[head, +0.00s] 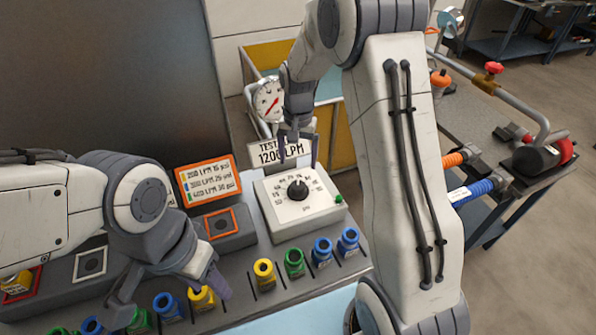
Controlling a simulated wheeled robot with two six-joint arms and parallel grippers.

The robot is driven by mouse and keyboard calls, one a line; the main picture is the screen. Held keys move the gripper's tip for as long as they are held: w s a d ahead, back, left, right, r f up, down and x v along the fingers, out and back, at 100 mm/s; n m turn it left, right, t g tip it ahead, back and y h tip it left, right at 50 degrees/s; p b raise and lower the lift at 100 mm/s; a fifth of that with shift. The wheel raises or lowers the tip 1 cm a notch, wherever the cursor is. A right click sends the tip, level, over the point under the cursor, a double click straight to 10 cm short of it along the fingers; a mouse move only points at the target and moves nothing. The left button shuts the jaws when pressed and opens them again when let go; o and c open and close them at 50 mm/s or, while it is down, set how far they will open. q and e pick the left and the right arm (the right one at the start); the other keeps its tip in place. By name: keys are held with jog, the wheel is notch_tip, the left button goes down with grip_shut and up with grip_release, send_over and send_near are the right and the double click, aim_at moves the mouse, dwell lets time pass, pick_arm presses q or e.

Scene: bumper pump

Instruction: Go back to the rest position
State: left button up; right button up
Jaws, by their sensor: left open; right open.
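My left gripper (171,298) comes in from the left and points down over the front row of coloured fittings. Its jaws are open, and a blue fitting (167,306) and a yellow fitting (202,298) show between and beside the fingers. I cannot tell how high above them it is. My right gripper (298,152) points down over the white control box with a dial (297,190), in front of the white "TEST" sign (266,154). My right forearm hides much of the middle right.
Green (294,262) and blue fittings stand in slots right of the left gripper. An orange-framed sign (207,180) stands behind. A round gauge (268,101) is beside my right wrist. A cart at right holds a pump (536,160) with pipes and blue and orange couplings.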

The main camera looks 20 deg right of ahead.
jog(key=shift+r, duration=0.55)
jog(key=s+a+r+n, duration=0.3)
jog(key=s+a, duration=0.4)
jog(key=s+a+r+n, duration=0.4)
jog(key=s+a, duration=0.2)
jog(key=s+a+n+y, duration=0.1)
jog(key=s+n, duration=0.5)
jog(key=s, duration=1)
jog(key=shift+a+r+n, duration=0.35)
jog(key=shift+a+n, duration=0.05)
jog(key=shift+a, duration=0.4)
jog(key=shift+s, duration=0.3)
jog(key=shift+c, duration=0.4)
